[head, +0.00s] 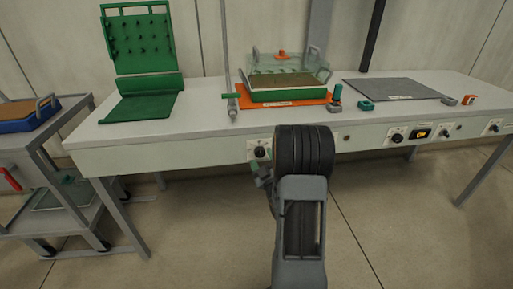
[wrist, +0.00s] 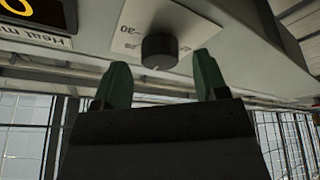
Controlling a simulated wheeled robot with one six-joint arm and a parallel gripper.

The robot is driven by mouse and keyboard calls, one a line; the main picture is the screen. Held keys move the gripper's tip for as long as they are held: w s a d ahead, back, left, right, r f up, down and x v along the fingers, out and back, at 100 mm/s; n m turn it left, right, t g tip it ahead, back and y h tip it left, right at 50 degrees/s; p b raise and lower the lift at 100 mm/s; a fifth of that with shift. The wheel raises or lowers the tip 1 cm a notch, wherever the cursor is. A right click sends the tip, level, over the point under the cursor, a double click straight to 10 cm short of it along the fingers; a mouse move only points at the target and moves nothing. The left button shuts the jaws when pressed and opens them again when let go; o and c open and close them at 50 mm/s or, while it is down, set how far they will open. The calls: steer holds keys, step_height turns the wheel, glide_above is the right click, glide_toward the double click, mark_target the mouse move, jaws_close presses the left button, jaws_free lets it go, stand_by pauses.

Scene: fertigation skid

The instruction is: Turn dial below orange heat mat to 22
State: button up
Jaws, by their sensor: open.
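The orange heat mat (head: 327,97) lies on the bench top under a green tray with a clear lid. Below it, on the bench's front panel, is a black dial (head: 260,152) on a white plate. In the wrist view the black knob (wrist: 160,50) shows close up, with "30" printed on its plate. My gripper (head: 262,174) is just below and in front of this dial. In the wrist view its green fingers (wrist: 161,78) are open, one on each side of the knob's lower end; contact cannot be told. The pointer setting is not readable.
A display (wrist: 35,12) with yellow digits and a "Heat m…" label is beside the dial plate. More dials (head: 397,138) and another display (head: 421,134) are farther right. A grey mat (head: 400,88) lies on the bench. A cart (head: 75,115) stands at left.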

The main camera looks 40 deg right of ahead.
steer(key=shift+p+x, duration=0.3)
steer(key=shift+x, duration=0.65)
steer(key=c, duration=0.9)
